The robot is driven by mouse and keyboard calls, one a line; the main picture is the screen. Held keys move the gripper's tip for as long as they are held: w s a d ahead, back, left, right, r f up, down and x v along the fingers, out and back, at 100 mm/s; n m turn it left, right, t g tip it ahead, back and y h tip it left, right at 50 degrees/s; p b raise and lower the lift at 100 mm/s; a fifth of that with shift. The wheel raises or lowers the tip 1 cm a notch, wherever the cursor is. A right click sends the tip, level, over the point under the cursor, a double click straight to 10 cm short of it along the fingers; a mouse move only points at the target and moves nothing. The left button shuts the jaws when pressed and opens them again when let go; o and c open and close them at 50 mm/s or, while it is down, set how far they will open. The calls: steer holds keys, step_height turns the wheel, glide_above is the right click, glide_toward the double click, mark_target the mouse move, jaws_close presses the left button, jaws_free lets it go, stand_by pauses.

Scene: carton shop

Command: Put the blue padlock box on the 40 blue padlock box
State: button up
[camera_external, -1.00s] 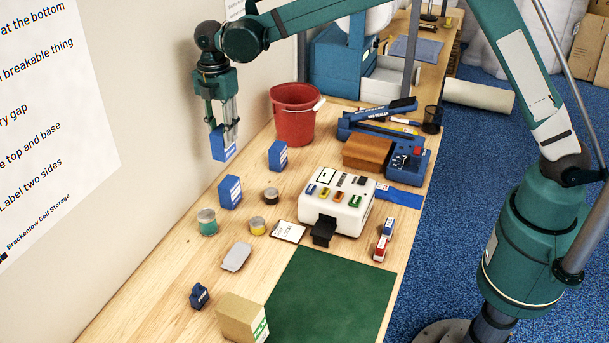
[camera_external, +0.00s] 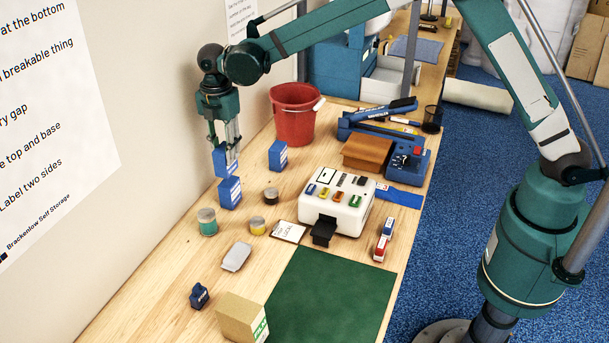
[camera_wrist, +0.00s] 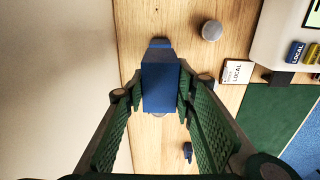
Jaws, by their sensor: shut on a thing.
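My gripper (camera_external: 226,150) points down and is shut on a blue box (camera_external: 221,161), which also fills the middle of the wrist view (camera_wrist: 160,82) between the two fingers. A second blue box with a white label (camera_external: 229,192) stands upright on the bench just below it. The held box's lower edge is close to that box's top; I cannot tell whether they touch. In the wrist view, a blue edge (camera_wrist: 160,42) shows past the held box. A third blue box (camera_external: 277,156) stands farther back. The label print is too small to read.
A red bucket (camera_external: 295,115) stands behind. A white label machine (camera_external: 337,202) is to the right. The wall is close on the left. A green mat (camera_external: 330,295) lies bare in front.

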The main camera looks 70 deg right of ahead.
steer(key=shift+f, duration=1.85)
steer(key=shift+f, duration=0.2)
steer(key=o, duration=1)
steer(key=shift+r, duration=0.2)
steer(key=shift+r, duration=6)
